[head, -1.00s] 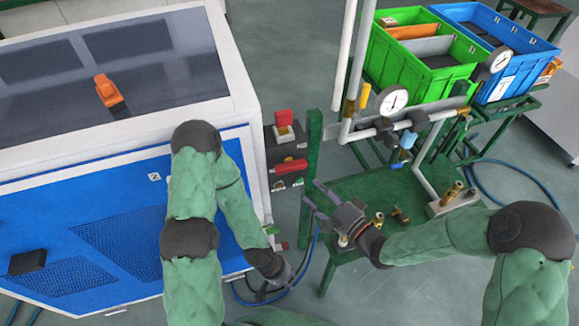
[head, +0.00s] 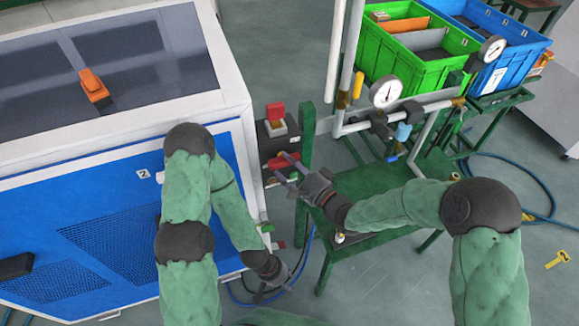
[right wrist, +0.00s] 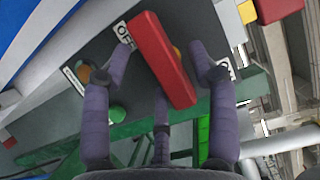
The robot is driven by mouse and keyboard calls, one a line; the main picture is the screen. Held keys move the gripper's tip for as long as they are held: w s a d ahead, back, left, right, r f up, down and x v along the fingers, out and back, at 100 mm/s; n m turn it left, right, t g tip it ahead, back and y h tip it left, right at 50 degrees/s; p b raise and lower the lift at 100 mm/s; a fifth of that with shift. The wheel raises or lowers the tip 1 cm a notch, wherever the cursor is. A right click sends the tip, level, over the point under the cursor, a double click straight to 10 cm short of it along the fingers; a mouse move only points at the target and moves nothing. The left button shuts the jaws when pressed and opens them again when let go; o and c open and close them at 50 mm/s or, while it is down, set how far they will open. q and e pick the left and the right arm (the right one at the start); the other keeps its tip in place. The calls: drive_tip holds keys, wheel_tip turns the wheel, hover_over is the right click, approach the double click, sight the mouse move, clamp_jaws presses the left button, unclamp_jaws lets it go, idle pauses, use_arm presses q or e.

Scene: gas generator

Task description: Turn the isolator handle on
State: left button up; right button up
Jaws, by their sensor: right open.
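The isolator handle (head: 280,163) is a red bar on a dark grey panel (head: 265,147) at the right side of the blue and white cabinet. In the right wrist view the red handle (right wrist: 163,58) lies slantwise, with a white "OFF" label (right wrist: 124,33) near its upper left end and another label, partly hidden, to its right. My right gripper (head: 284,170) is open at the handle. Its fingers (right wrist: 163,75) stand on either side of the bar; contact cannot be told. My left gripper (head: 273,284) hangs low by the cabinet's lower right corner, too small to read.
A red and yellow switch (head: 277,116) sits above the handle. A green post (head: 305,150) stands just right of the panel. Pipes with a gauge (head: 386,92), a green table (head: 375,182) and green and blue crates (head: 425,65) are farther right. A blue hose lies on the floor.

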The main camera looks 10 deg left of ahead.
drive_tip(key=c, duration=1.1)
drive_tip(key=shift+c, duration=0.2)
